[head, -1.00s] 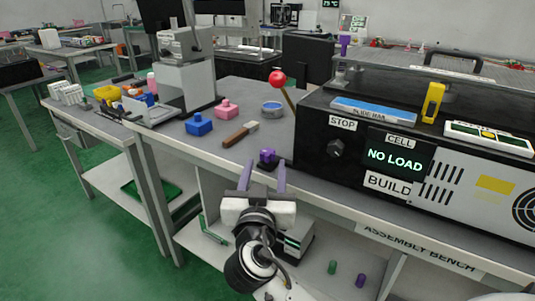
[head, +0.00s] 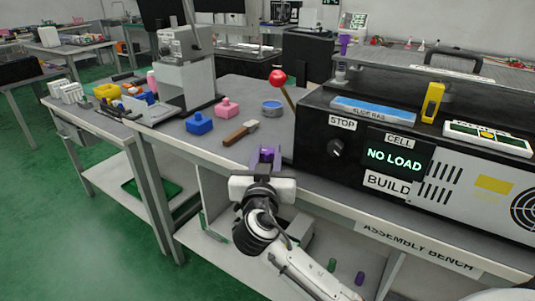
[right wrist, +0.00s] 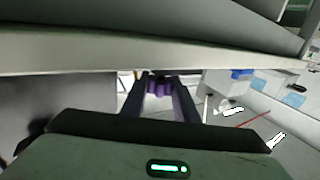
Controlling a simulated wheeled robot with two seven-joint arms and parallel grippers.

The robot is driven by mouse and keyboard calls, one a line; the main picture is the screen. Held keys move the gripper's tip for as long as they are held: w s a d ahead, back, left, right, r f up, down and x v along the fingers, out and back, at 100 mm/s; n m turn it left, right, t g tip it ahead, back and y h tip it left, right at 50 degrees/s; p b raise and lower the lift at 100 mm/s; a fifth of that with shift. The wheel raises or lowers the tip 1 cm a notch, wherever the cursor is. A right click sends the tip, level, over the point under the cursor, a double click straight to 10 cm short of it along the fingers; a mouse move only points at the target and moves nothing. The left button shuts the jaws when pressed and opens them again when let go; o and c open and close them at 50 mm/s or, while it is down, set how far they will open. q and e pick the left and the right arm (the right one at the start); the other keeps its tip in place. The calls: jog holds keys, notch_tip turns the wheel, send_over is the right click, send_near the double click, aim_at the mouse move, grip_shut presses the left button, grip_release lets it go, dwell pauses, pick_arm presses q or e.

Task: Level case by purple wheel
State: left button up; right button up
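A small purple block-like part (head: 267,154), likely the purple wheel, sits at the front edge of the bench, left of the black case (head: 313,150). My right gripper (head: 267,152) has reached up from below the front, with one finger on each side of the purple part. In the right wrist view the purple part (right wrist: 159,88) shows between the fingertips, under the bench edge. The fingers look spread around it; whether they touch it is unclear. The case carries a lit "NO LOAD" screen (head: 394,160). My left gripper is not in view.
A lever with a red ball (head: 277,78) stands at the case's left end. The lower shelf (head: 215,258) is below my arm.

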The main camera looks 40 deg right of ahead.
jog(key=shift+f+b, duration=0.2)
jog(key=shift+b, duration=0.4)
jog(key=shift+m+g+h+b, duration=0.45)
jog(key=shift+m+g+h, duration=0.05)
jog(key=shift+h, duration=0.1)
jog(key=shift+r+g+b, duration=0.15)
jog(key=shift+g+b, duration=0.15)
jog(key=shift+m+h, duration=0.3)
jog(key=o, duration=1.1)
jog(key=shift+c, duration=0.2)
